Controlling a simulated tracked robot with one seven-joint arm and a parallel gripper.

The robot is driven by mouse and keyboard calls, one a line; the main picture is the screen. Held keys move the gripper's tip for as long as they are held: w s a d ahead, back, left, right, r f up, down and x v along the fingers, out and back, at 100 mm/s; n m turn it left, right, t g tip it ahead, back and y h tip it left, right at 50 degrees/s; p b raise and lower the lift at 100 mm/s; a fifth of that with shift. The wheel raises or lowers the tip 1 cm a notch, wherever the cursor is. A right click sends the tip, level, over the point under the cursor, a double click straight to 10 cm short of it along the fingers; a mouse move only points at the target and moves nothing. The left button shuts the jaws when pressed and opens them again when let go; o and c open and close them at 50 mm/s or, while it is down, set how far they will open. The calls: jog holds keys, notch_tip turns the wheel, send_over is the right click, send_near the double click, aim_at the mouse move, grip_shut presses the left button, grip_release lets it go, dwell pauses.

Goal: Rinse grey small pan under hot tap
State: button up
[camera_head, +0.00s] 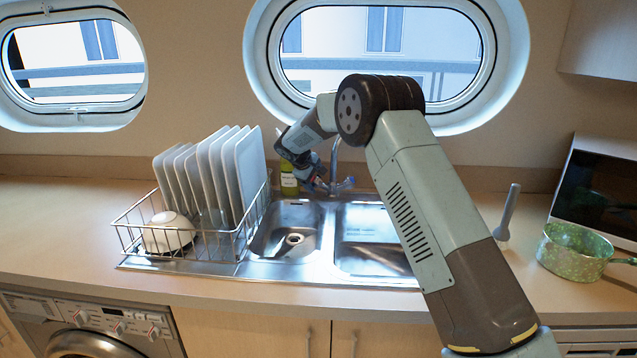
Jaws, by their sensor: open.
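The sink (368,262) has two steel basins, and the left one (275,243) shows a drain and looks empty. The tap (334,160) stands behind the basins, with a bluish handle (345,184) on its right. My gripper (318,181) is open at the left side of the tap, close to a reddish part there; whether they touch is unclear. A small pan (572,252) stands on the counter at the far right, its handle pointing right. It looks green and speckled. I see no grey pan; my arm hides part of the right basin.
A wire dish rack (215,243) left of the sink holds several white plates (240,170) and a white bowl (168,233). A green bottle (289,178) stands behind the left basin. A microwave (598,190) stands behind the pan. The far-left counter is clear.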

jog(key=shift+w+d+f, duration=0.15)
jog(key=shift+w+f, duration=0.1)
jog(key=shift+f, duration=0.15)
jog(key=c, duration=1)
jog(key=shift+o, duration=0.2)
jog(key=shift+n+g+y, duration=0.5)
jog(key=shift+n+g, duration=0.7)
jog(key=shift+n, duration=1.1)
jog(key=o, duration=0.9)
jog(key=shift+o, duration=0.3)
jog(key=shift+r, duration=0.1)
